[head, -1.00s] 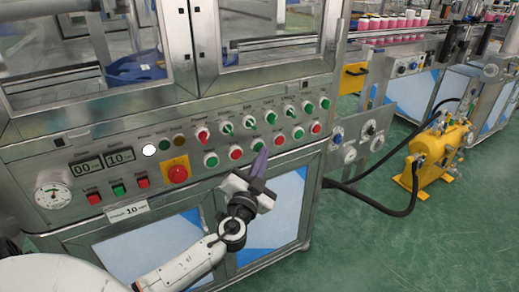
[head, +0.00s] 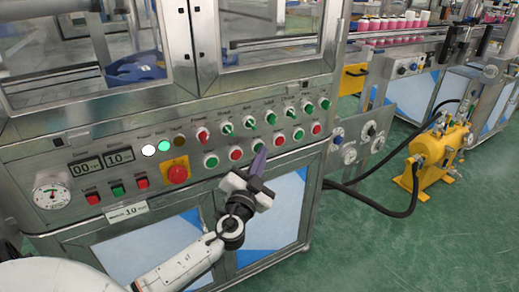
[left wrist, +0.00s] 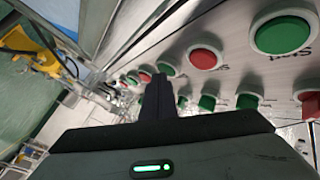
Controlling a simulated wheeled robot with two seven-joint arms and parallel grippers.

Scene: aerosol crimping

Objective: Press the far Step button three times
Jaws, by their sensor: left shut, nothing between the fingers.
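A steel control panel (head: 110,155) carries two rows of red and green buttons and knobs. The labels are too small to read in the head view, so I cannot tell which button is the far Step one. My left gripper (head: 258,160) is shut and empty, its dark purple fingers pointing up at the lower row. The tip is just below a green button (head: 257,145), between a red button (head: 236,153) on its left and another red button (head: 279,140) on its right. In the left wrist view the shut fingers (left wrist: 160,98) point towards the buttons; contact is unclear. My right gripper is out of view.
A red emergency stop (head: 177,173) on a yellow plate and a pressure gauge (head: 52,191) are left on the panel. A green lamp (head: 164,146) looks lit. A yellow pump (head: 437,155) with black hoses stands on the floor at right.

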